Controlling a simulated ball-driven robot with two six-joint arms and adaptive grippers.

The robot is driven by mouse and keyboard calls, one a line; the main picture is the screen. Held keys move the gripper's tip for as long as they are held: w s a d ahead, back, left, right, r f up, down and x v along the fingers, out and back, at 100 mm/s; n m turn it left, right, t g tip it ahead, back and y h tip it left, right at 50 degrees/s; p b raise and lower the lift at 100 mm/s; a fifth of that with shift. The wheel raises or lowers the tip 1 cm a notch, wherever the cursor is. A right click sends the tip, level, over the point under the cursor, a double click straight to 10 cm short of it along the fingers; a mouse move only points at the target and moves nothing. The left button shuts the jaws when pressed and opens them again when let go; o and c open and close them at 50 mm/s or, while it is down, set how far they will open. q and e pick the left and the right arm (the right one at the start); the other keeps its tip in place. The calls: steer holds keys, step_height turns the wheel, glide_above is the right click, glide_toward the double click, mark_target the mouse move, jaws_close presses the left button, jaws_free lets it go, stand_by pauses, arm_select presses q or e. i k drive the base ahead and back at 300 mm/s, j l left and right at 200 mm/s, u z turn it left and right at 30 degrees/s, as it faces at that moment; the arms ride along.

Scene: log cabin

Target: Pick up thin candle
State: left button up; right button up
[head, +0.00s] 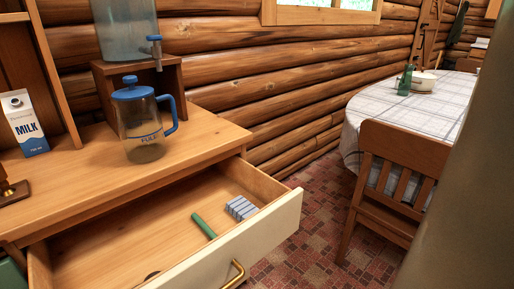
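A thin green stick (204,226), which looks like the thin candle, lies in the open drawer (138,232). It lies slantwise on the drawer floor, near the front panel. Its lower end meets the top edge of the front panel in the picture, so a part may be hidden. A grey-blue ridged block (241,208) lies close to its right, apart from it. Neither of my grippers is in view.
On the wooden counter (84,182) stand a glass jug (143,125) with blue lid and a milk carton (24,124). The drawer front (240,250) sticks out over the floor. A chair (395,180) and a cloth-covered table (415,108) stand right. A large olive-grey shape (465,190) blocks the right edge.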

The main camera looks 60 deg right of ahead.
mark_target(211, 233)
steer(key=z, duration=1.35)
steer(key=k+l+u, duration=0.1)
steer(key=l+u, duration=0.15)
steer(key=u, duration=0.15)
steer(key=k+l+u, duration=0.15)
steer(key=u, duration=0.3)
steer(key=k+l+u, duration=0.15)
steer(key=l+u, duration=0.25)
steer(key=j, duration=0.1)
